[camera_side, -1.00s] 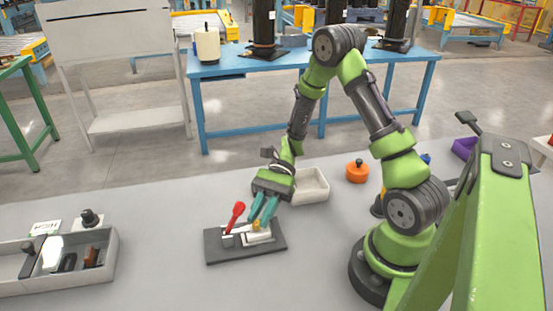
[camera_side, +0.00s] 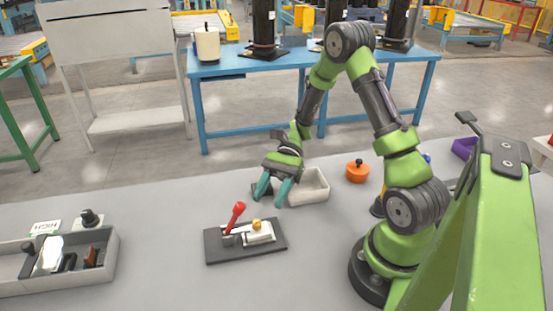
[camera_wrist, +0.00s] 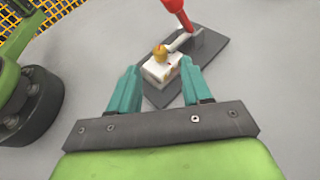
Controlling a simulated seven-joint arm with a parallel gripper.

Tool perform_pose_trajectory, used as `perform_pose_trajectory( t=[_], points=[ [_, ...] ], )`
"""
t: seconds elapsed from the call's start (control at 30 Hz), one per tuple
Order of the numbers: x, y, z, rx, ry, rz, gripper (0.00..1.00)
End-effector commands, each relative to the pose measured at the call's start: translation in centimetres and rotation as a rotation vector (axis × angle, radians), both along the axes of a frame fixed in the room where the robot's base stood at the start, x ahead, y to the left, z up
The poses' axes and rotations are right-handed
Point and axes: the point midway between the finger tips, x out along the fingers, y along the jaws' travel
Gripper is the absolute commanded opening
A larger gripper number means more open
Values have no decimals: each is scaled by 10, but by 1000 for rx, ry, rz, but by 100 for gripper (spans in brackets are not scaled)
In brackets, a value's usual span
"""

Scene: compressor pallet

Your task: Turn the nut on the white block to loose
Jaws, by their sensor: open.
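The white block (camera_side: 260,234) sits on a dark grey plate (camera_side: 218,247) on the table. It also shows in the wrist view (camera_wrist: 158,71). A brass-coloured nut (camera_side: 256,224) is on top of the block, and it shows in the wrist view (camera_wrist: 160,52). A lever with a red handle (camera_side: 236,214) rises tilted beside the block on the same plate. My gripper (camera_side: 273,196) has teal fingers spread apart with nothing between them. It hangs above and behind the plate, clear of the nut. In the wrist view the block lies beyond my fingertips (camera_wrist: 160,80).
A white open bin (camera_side: 313,196) stands behind and to the right of the plate, close to my gripper. An orange round part (camera_side: 357,173) sits farther right. A grey divided tray (camera_side: 112,258) with several parts is at the left. The table between tray and plate is clear.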

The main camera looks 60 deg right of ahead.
Motion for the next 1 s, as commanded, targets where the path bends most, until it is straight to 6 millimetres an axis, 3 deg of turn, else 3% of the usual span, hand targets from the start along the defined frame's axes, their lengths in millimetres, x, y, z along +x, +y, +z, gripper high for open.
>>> perform_pose_trajectory(
  t=[0.2,0.43,0.63,1.0],
  points=[
    [6,-52,21,-3,-3,-4,49],
    [9,-91,37,-1,-2,-1,49],
    [10,-104,43,0,0,0,49],
    [12,-102,46,-3,-5,11,48]
  ],
)
